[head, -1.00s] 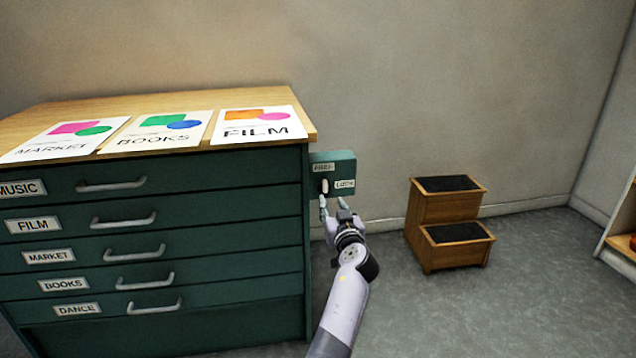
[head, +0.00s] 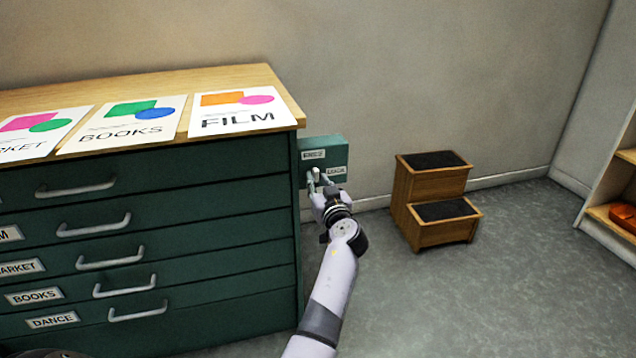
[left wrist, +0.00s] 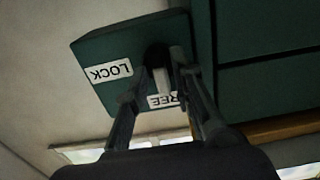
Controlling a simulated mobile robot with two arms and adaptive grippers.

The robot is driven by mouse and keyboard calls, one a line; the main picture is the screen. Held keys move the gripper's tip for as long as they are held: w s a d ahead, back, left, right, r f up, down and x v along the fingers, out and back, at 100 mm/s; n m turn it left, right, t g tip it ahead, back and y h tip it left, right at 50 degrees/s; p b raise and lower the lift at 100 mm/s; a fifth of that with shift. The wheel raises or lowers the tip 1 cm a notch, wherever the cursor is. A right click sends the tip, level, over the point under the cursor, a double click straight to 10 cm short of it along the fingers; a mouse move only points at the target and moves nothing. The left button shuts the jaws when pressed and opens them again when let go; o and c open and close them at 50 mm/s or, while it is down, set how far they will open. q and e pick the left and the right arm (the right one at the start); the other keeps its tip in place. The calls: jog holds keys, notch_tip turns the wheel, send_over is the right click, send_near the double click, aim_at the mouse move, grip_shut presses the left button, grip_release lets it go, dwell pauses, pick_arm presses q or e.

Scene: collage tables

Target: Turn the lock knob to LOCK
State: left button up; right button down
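The green lock box (head: 338,153) is fixed to the right side of the green drawer cabinet (head: 210,215). It bears a FREE label (head: 313,154) and a LOCK label (head: 336,171). In the left wrist view the LOCK label (left wrist: 108,71) appears upside down, and the knob (left wrist: 159,82) extends from a dark hub toward the partly hidden FREE label (left wrist: 163,100). My left gripper (left wrist: 166,75) is open, its fingers on either side of the knob; contact cannot be told. My right gripper is out of view.
Posters lie on the wooden cabinet top (head: 240,78), and drawer handles stick out in front. A wooden step stool (head: 432,190) stands on the floor to the right. A shelf (head: 620,222) is at the far right. The floor between is clear.

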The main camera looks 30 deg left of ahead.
pick_arm(q)
grip_shut()
